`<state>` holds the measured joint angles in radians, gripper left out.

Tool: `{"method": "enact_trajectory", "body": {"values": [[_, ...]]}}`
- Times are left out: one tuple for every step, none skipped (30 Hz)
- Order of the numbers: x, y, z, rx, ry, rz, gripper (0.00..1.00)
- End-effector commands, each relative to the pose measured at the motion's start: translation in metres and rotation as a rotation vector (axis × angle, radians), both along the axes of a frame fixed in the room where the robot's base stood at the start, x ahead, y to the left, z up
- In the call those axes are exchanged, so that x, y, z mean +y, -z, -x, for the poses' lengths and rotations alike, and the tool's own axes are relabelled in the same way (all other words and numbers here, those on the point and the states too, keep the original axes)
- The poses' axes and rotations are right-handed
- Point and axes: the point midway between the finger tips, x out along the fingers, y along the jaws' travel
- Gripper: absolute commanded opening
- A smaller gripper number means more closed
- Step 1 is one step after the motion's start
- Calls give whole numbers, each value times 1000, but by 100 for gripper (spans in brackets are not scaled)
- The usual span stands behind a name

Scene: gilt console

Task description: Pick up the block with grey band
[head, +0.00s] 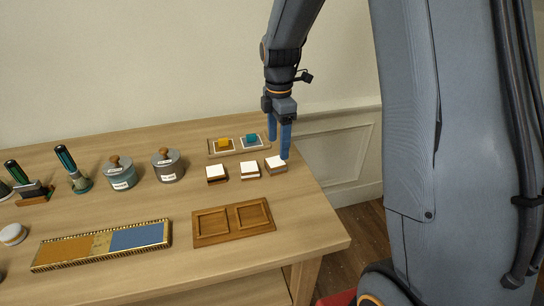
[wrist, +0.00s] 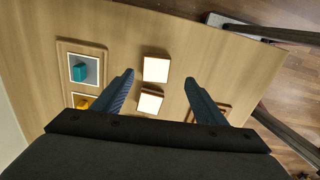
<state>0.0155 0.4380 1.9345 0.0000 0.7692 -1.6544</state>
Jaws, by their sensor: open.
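Three white-topped blocks stand in a row near the table's right end: a left one (head: 216,174), a middle one (head: 249,171) and a right one (head: 276,165). Their side bands are too small to tell surely which is grey. My gripper (head: 279,149) is open, pointing down over the right block, with nothing held. In the wrist view, my gripper (wrist: 159,77) has its fingers spread to either side of the right block (wrist: 155,69). The middle block (wrist: 150,103) lies nearer the palm; the left one is hidden there.
A tray (head: 212,155) with a yellow and a teal block stands just behind the row. A two-part wooden tray (head: 232,222) lies in front. The table's right edge is close.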

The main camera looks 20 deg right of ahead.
Motion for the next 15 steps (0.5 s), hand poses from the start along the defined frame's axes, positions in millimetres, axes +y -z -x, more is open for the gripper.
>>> {"method": "enact_trajectory", "body": {"values": [[2, 2, -1, 2, -17, 0, 66], [3, 3, -2, 2, -26, 0, 66], [4, 7, -2, 2, -33, 0, 66], [5, 10, -2, 2, -35, 0, 66], [6, 13, -2, 3, -37, 0, 66], [7, 18, -2, 4, -38, 0, 66], [8, 21, -2, 3, -39, 0, 66], [9, 23, -2, 2, -40, 0, 66], [9, 26, -2, 2, -41, 0, 66], [9, 28, -2, 3, -41, 0, 66], [10, 30, -2, 3, -41, 0, 66], [10, 34, -3, 3, -41, 0, 66], [10, 37, -3, 3, -41, 0, 66], [10, 41, -3, 4, -41, 0, 66], [10, 45, -4, 4, -40, 0, 66]]}}
